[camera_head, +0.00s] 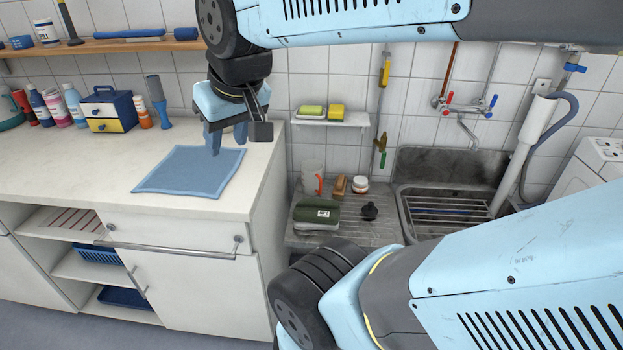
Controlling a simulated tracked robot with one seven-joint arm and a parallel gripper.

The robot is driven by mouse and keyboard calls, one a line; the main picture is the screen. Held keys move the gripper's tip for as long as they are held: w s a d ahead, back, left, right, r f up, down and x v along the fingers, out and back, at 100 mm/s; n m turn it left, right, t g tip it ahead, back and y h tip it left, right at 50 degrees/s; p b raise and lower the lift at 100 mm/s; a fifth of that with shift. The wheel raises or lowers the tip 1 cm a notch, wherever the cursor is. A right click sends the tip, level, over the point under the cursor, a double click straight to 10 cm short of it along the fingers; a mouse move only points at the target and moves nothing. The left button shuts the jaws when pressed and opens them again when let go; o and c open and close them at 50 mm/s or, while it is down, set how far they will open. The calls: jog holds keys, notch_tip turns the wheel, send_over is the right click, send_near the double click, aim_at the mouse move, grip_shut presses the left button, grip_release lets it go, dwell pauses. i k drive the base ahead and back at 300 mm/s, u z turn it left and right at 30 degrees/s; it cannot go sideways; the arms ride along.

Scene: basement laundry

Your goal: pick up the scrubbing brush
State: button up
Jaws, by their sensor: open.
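A small tan, wooden-looking block (340,187), which looks like the scrubbing brush, stands on the ribbed draining board left of the sink. Its bristles cannot be made out at this size. My gripper (227,143) is open and points down above the right part of a blue cloth (182,171) on the white counter. Nothing shows between its fingers. The wooden block is to the right of my gripper and lower, beyond the counter's end.
Near the block are a white-and-orange container (313,179), a white jar (360,185), a dark green packet (316,212) and a black plunger-like thing (370,210). A small shelf (345,119) with sponges hangs above. The sink (450,165) is to the right. The counter front is clear.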

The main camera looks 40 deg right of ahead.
aim_at(339, 189)
jog(key=z, duration=0.15)
jog(key=k, duration=1.55)
jog(key=z, duration=1.1)
jog(key=i, duration=1.5)
jog(key=u, duration=0.05)
